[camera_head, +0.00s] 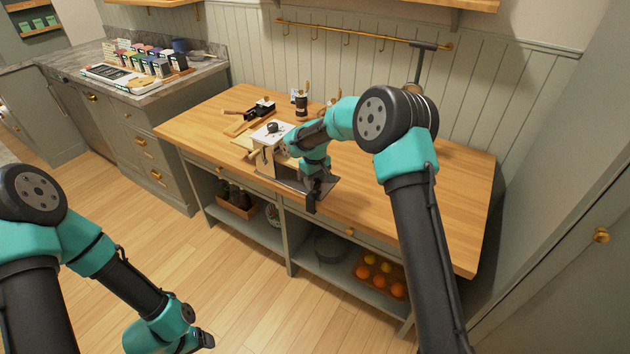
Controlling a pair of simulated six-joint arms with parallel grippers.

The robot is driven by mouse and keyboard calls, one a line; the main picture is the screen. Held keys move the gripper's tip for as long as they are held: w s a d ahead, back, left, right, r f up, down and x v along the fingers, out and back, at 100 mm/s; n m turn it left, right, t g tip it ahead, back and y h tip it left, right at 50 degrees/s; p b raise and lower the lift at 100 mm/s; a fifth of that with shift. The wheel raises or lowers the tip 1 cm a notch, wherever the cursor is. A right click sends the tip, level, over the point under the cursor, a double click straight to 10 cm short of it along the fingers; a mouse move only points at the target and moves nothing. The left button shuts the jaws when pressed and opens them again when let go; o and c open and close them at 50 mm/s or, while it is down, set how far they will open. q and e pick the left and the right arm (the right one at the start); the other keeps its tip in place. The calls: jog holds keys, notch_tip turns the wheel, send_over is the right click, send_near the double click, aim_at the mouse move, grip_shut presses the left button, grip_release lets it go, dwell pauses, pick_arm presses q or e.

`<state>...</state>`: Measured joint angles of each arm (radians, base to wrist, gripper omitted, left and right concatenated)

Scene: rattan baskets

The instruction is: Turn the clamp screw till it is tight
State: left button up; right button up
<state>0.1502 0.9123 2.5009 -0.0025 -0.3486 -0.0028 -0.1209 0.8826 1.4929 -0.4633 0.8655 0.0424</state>
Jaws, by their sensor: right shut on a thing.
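A cream box-shaped device (268,150) with a dark knob on top stands at the front edge of the wooden table. A grey metal plate (288,180) lies beside it along the edge. My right gripper (312,207) points down at the table's front edge, just right of the device. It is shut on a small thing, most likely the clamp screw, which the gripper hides. How tight the screw is cannot be seen. My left gripper (203,341) hangs low over the floor at the bottom of the view, away from the table; its jaws are not clear.
The wooden table (455,190) is bare on the right. Behind the device are a dark tool (260,108) and a dark jar (301,105). Lower shelves hold a tray of orange fruit (362,285) and a basket (238,207).

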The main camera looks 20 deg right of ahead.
aim_at(315, 182)
jog(key=shift+m, duration=1.3)
jog(key=o, duration=0.9)
notch_tip(315, 182, up, 17)
jog(key=shift+r, duration=0.2)
jog(key=shift+f, duration=0.1)
